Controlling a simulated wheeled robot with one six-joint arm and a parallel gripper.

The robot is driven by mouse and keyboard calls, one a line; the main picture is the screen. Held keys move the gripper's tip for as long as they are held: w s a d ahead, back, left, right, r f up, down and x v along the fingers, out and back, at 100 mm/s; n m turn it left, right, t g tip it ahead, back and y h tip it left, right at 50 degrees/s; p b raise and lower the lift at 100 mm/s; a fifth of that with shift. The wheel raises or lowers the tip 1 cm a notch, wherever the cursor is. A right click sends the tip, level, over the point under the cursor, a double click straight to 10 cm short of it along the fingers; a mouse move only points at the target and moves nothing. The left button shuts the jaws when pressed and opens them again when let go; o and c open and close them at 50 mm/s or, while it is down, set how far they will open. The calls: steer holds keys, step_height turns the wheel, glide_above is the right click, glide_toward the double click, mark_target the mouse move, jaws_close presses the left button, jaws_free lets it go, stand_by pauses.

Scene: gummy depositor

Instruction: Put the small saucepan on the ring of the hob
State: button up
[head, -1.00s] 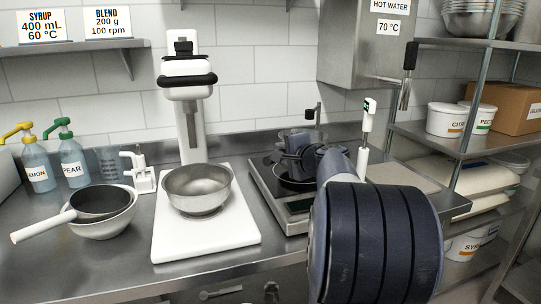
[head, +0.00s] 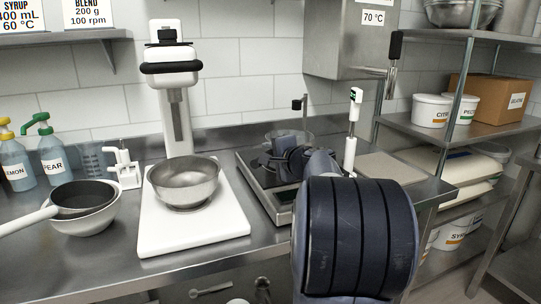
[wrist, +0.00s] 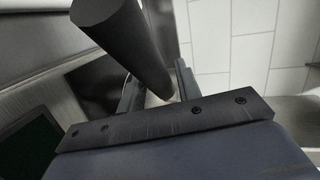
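The hob (head: 285,216) is the dark-topped unit right of the white board. Its ring is mostly hidden behind my arm and gripper. A grey pan-like vessel (head: 291,136), seemingly the small saucepan, shows its rim behind my gripper (head: 287,160), over the hob's back part. I cannot tell whether it touches the hob. In the wrist view, a thick dark handle (wrist: 125,45) runs between the two fingers of my gripper (wrist: 160,90). The fingers appear closed on it. The rest of the pan is not visible there.
A steel bowl (head: 184,183) stands on the white stand (head: 190,230). At left, a dark pan with a white handle (head: 30,220) rests in another bowl (head: 88,222). A white probe-like tool (head: 352,130) stands right of the hob. A steel dispenser (head: 335,45) hangs above.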

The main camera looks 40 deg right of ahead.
steer(key=shift+o, duration=1)
steer(key=shift+r, duration=0.1)
steer(key=shift+s+r, duration=0.1)
steer(key=shift+s, duration=0.1)
steer(key=v, duration=1.1)
steer(key=shift+s, duration=0.3)
